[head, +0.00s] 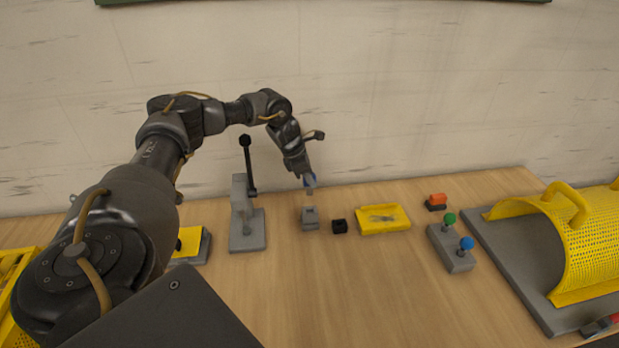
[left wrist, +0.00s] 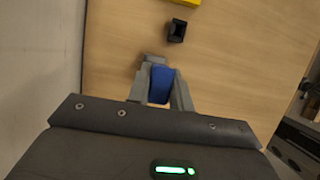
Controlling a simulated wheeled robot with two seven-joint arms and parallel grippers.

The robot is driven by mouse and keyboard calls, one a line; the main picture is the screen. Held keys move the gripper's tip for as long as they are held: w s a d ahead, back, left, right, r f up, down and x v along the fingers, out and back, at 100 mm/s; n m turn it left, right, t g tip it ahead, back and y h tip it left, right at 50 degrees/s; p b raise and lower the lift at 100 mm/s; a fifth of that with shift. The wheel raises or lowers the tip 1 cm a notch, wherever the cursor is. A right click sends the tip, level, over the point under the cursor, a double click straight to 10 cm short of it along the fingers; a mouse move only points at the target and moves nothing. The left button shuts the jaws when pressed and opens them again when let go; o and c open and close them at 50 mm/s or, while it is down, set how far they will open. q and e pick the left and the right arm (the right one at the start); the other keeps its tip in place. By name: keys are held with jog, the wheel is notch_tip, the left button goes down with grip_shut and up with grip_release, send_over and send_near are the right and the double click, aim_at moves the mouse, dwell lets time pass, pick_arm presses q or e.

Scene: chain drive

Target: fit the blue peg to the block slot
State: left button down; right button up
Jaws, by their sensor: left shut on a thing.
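The blue peg (left wrist: 161,84) is between the fingers of my left gripper (left wrist: 160,92), which is shut on it. In the head view the blue peg (head: 309,181) shows small at the tip of my left gripper (head: 308,182), above the grey block (head: 310,219) on the table. In the left wrist view, part of the grey block (left wrist: 153,60) shows just beyond the peg. The peg hides most of the block there, so I cannot see the slot or tell the gap exactly. My right gripper is not in view.
A small black open box (head: 339,226) stands right of the block, then a yellow tray (head: 384,229). A grey lever stand (head: 247,236) is at left. A base with green and blue knobs (head: 452,250) and a yellow mesh guard (head: 585,240) are at right. The front middle table is clear.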

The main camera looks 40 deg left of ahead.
aim_at(312, 195)
pick_arm(q)
jog(key=shift+f+b, duration=1.85)
jog(key=shift+f, duration=1.05)
jog(key=shift+p, duration=0.35)
jog(key=shift+f+b, duration=1.75)
jog(key=shift+f, duration=0.8)
jog(key=c, duration=1.2)
grip_release()
jog(key=shift+o, duration=0.2)
jog(key=shift+r, duration=0.1)
jog(key=b+v, duration=0.2)
jog(key=v, duration=0.8)
jog(key=shift+s+r, duration=0.15)
jog(key=shift+r, duration=0.15)
